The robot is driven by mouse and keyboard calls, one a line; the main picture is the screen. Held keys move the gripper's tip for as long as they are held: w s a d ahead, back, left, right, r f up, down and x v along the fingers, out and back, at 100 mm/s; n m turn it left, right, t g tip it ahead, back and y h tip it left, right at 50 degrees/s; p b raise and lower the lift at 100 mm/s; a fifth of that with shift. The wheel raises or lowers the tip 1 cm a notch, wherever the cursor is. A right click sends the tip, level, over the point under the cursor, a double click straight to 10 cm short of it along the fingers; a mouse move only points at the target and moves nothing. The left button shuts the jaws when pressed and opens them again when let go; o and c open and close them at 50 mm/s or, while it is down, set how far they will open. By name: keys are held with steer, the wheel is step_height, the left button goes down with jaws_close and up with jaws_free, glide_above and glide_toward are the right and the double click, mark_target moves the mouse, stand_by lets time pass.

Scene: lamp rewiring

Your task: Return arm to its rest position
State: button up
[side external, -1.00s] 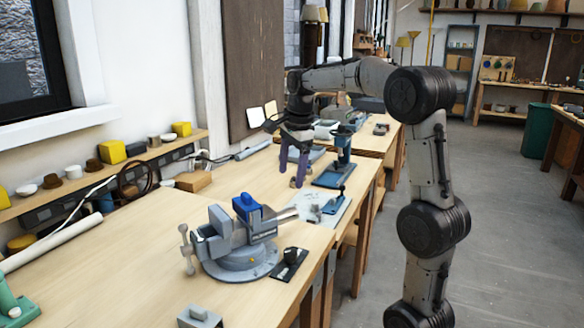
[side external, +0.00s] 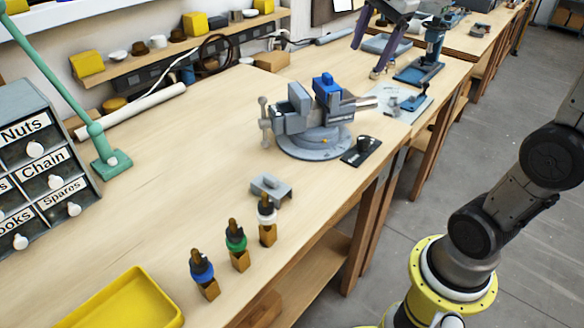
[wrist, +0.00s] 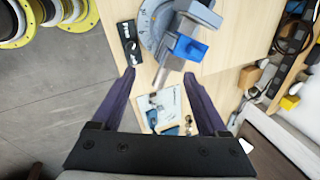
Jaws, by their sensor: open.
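My gripper (side external: 367,58) is at the top of the side view, with its purple fingers pointing down over the bench beyond the vise. In the wrist view my gripper (wrist: 159,75) has its two fingers spread wide apart, with nothing between the tips. It is open and empty. The grey vise (side external: 315,135) with a blue block (side external: 327,84) stands on the bench. The vise also shows in the wrist view (wrist: 155,25), beyond the fingertips. The upper part of my arm is outside the side view.
A white sheet (side external: 407,108) and a blue stand (side external: 418,72) are near the gripper. Several connectors, a yellow tray (side external: 125,302), a labelled drawer cabinet (side external: 40,150) and a green lamp arm (side external: 85,122) occupy the near bench. The floor on the right is clear around my base.

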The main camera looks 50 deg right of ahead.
steer(key=s+a+f+n+t, duration=0.2)
steer(key=s+a+f+n, duration=0.1)
steer(key=s+a+n, duration=0.55)
steer(key=s+a+f+n+y, duration=0.1)
steer(key=s+f+n, duration=0.5)
steer(key=n, duration=0.6)
step_height(320, 180, down, 2)
steer(key=shift+a+f, duration=0.15)
steer(key=shift+a, duration=0.7)
steer(key=shift+c, duration=0.2)
